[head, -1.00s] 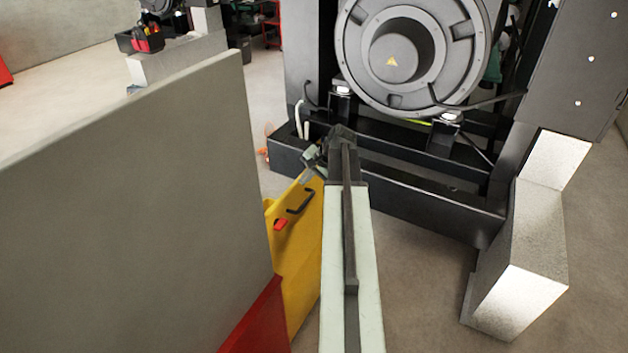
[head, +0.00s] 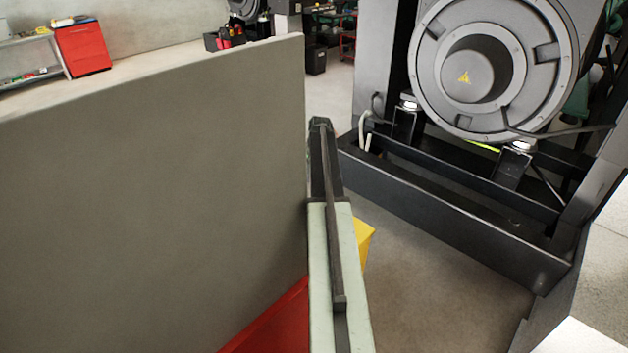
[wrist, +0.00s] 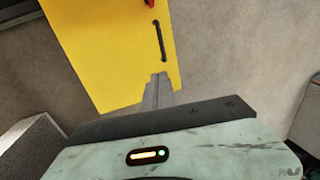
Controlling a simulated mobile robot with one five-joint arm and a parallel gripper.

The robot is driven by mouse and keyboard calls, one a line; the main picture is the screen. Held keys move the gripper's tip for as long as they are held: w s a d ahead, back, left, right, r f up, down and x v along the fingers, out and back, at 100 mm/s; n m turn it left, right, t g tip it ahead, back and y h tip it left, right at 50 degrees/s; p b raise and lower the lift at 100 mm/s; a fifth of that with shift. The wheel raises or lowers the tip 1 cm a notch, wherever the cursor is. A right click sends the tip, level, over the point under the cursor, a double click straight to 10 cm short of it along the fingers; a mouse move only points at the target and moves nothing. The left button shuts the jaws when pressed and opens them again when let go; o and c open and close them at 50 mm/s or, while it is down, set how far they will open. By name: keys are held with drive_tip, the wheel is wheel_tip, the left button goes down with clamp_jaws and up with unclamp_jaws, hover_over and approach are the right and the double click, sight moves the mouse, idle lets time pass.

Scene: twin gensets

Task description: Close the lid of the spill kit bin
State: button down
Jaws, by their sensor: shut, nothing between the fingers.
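The yellow panel with a black bar handle, which looks like the spill kit bin's lid (wrist: 118,50), fills the top left of the wrist view. A small red piece sits at its top edge. In the head view only a yellow corner (head: 366,243) shows to the right of my arm. My gripper (wrist: 158,78) is shut and empty. Its fingertips overlap the yellow panel below the handle; I cannot tell whether they touch it. In the head view my arm hides the gripper and most of the panel. The bin's body cannot be made out.
A tall grey wall panel (head: 150,190) stands close on the left of my arm. A red surface (head: 278,322) lies at its foot. The genset's dark base frame (head: 460,205) stands at right. Bare floor (head: 425,265) lies between the frame and my arm.

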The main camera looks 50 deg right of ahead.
drive_tip(key=shift+w+d+f, duration=0.1)
drive_tip(key=shift+d+f, duration=0.1)
idle(0.3)
drive_tip(key=shift+r, duration=0.15)
drive_tip(key=p+v, duration=0.7)
drive_tip(key=shift+s+r, duration=0.25)
drive_tip(key=shift+r, duration=0.05)
